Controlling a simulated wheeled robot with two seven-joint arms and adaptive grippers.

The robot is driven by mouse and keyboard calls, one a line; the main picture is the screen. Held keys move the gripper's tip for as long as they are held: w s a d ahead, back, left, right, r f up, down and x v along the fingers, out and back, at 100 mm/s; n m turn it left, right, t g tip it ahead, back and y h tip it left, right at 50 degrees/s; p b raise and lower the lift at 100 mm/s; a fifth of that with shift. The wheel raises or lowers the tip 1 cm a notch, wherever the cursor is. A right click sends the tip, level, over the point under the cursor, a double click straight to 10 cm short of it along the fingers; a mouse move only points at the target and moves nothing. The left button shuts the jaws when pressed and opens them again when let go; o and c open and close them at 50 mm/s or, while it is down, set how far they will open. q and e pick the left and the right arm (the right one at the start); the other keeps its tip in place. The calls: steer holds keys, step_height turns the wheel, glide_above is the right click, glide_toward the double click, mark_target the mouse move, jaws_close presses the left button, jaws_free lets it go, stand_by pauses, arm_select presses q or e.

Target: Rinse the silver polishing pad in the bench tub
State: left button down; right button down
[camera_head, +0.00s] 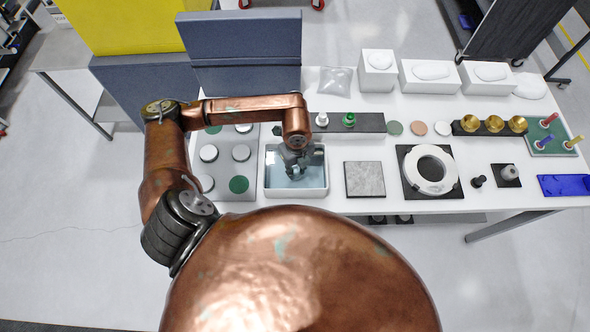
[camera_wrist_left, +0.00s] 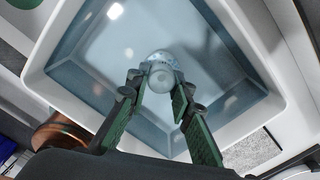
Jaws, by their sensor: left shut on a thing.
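The bench tub (camera_head: 296,193) is a white rectangular basin with pale blue water, left of the table's middle; it fills much of the left wrist view (camera_wrist_left: 258,113). My left gripper (camera_head: 297,174) reaches down into the tub from above. In the left wrist view its green-lined fingers (camera_wrist_left: 163,88) are shut on a small, round, silvery thing (camera_wrist_left: 161,72), which appears to be the silver polishing pad. The pad sits at the fingertips over the water; how deep it is cannot be told. In the head view the gripper hides it. My right gripper is not in view.
Left of the tub, a grey tray (camera_head: 224,179) holds several white and green discs. Right of it lie a grey square plate (camera_head: 365,179) and a white ring (camera_head: 431,170) on a black base. A dark rack (camera_head: 353,122) stands behind. Blue panels (camera_head: 243,40) rise at the back left.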

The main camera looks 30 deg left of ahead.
arm_select(q)
steer(key=shift+r, duration=0.15)
steer(key=shift+r+p, duration=1.85)
steer(key=shift+r, duration=0.9)
steer(key=shift+r+p, duration=0.75)
steer(key=shift+r, duration=0.5)
steer(key=shift+r+p, duration=0.45)
steer(key=shift+r, duration=0.45)
steer(key=shift+r, duration=0.1)
step_height(320, 180, up, 4)
steer(key=shift+f+p, duration=0.1)
steer(key=shift+p, duration=1)
